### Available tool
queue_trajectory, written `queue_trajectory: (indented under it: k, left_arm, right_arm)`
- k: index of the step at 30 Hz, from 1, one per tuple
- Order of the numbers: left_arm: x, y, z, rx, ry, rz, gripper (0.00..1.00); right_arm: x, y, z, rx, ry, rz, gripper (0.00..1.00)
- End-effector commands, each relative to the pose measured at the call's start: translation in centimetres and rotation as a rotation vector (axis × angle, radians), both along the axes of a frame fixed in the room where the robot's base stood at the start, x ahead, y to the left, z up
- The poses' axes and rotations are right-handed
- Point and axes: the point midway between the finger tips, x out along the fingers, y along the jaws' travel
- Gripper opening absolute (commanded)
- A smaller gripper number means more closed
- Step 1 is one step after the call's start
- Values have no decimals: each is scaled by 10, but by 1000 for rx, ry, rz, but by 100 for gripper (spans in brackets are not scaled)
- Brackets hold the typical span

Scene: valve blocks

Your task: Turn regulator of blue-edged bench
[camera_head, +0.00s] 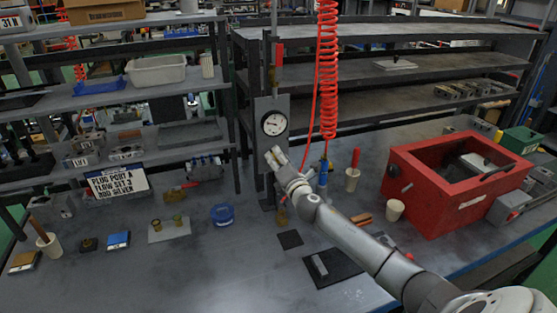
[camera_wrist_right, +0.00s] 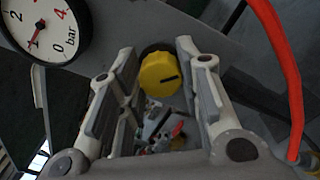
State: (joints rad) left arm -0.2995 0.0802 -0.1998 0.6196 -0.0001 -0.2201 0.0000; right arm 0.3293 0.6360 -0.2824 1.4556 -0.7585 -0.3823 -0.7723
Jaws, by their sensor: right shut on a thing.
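The bench (camera_head: 230,275) has a blue front edge at the lower right of the head view. A grey upright plate on it carries a round pressure gauge (camera_head: 274,123). My right gripper (camera_head: 275,156) is at the plate just below the gauge. In the right wrist view, the regulator's yellow knob (camera_wrist_right: 160,74), with a dark slot mark, sits between the fingertips, and the right gripper (camera_wrist_right: 157,66) is shut on it. The gauge (camera_wrist_right: 42,28) there shows its red needle near 1 bar. The knob is hidden in the head view. My left gripper is out of view.
A red coiled hose (camera_head: 327,70) hangs just right of the gauge, and a red hose (camera_wrist_right: 280,70) passes close to the gripper. A red open box (camera_head: 440,195) stands at the right.

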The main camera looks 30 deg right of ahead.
Motion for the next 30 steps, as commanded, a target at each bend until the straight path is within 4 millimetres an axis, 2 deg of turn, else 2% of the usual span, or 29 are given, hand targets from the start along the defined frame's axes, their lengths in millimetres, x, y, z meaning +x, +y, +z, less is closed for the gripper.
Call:
queue_trajectory:
  k: [9,10,14,25,30]
  left_arm:
    - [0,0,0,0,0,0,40]
    - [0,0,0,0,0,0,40]
    - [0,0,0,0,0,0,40]
    - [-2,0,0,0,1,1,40]
    - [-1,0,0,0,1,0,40]
  right_arm:
    - [0,0,-1,0,1,0,8]
    - [0,0,-1,0,1,0,36]
    - [0,0,-1,0,1,0,53]
    - [-2,1,-1,0,1,1,54]
    - [-17,4,-2,-1,2,1,54]
